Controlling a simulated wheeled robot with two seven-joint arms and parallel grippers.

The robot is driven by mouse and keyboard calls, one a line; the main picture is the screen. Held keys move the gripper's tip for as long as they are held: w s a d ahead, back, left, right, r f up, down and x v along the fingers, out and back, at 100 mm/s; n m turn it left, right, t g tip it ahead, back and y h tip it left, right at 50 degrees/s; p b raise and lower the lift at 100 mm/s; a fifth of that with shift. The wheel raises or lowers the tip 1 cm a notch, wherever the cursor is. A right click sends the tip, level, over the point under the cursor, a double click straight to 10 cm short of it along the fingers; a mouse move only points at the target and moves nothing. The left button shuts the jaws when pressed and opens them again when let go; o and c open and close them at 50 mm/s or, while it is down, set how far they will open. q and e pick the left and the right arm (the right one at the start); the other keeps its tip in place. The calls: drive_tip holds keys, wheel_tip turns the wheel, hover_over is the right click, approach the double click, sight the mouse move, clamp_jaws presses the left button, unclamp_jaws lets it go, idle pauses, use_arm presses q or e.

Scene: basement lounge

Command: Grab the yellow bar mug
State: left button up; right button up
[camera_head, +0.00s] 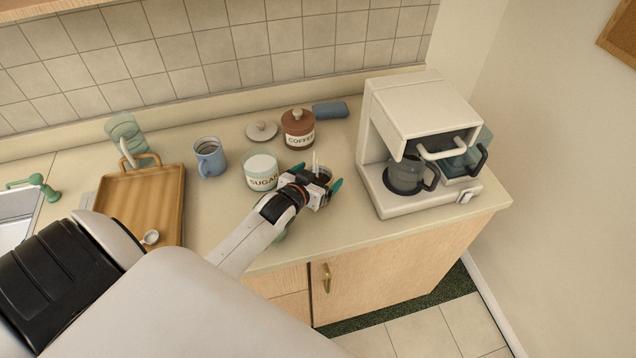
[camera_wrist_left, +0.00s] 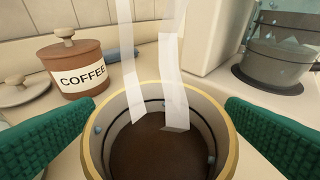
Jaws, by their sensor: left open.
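A mug with a yellow rim (camera_wrist_left: 87,150) stands on the counter, seen in the left wrist view with dark brown contents inside. Two pale, see-through strips rise out of it. My left gripper (camera_wrist_left: 163,130) is open, with one green finger on each side of the mug; I cannot tell whether either finger touches it. In the head view my left gripper (camera_head: 317,178) is over the counter, between the sugar jar and the coffee maker, and hides most of the mug. My right gripper is not in view.
A sugar jar (camera_head: 262,171), a coffee jar (camera_head: 298,128) and a loose lid (camera_head: 262,131) stand close by. A blue mug (camera_head: 210,157) and a wooden tray (camera_head: 110,195) are left. The coffee maker (camera_head: 420,110) stands right. The counter's front edge is near.

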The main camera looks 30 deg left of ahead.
use_arm(q)
drive_tip(key=c, duration=1.2)
drive_tip(key=shift+r, duration=0.1)
drive_tip(key=shift+c, duration=1.1)
drive_tip(key=shift+r, duration=0.1)
